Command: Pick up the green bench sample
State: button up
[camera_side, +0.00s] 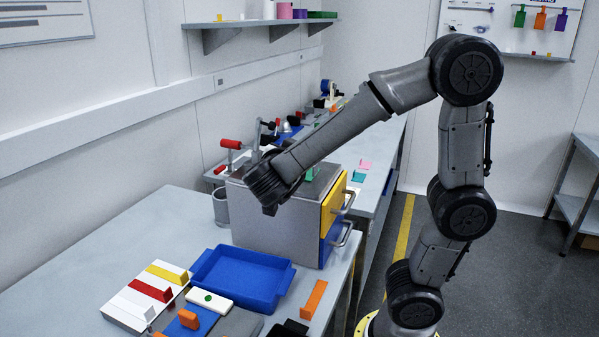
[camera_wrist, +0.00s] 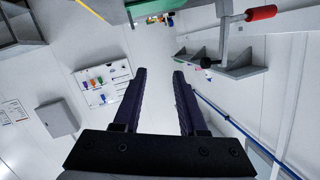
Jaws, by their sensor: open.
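A small green piece (camera_side: 310,173) shows on top of the grey cabinet (camera_side: 275,225), partly hidden behind my forearm; I cannot tell whether it is the bench sample. A round green spot (camera_side: 208,297) sits on a white block at the front of the bench. My gripper (camera_side: 270,209) hangs at the end of the arm, in front of the cabinet's upper part; its fingers are hard to make out there. In the wrist view my gripper (camera_wrist: 159,73) has two dark fingers spread apart with nothing between them. A green strip (camera_wrist: 150,7) shows at that view's top edge.
A blue tray (camera_side: 240,278) lies in front of the cabinet, beside a white rack (camera_side: 148,296) with coloured pieces and an orange block (camera_side: 314,298). A red-handled clamp (camera_side: 231,145) stands behind the cabinet. The bench's left side (camera_side: 110,235) is clear.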

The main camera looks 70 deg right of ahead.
aim_at(315, 174)
jog(key=s+a+f+n+g+h, duration=0.1)
jog(key=a+f+g, duration=0.25)
jog(key=f, duration=0.25)
jog(key=d, duration=0.4)
jog(key=d+f, duration=0.1)
jog(key=d, duration=0.3)
jog(key=d+f, duration=0.1)
jog(key=d, duration=0.3)
jog(key=shift+s+d+f, duration=0.1)
jog(key=shift+d, duration=0.25)
jog(key=shift+c, duration=0.3)
grip_shut()
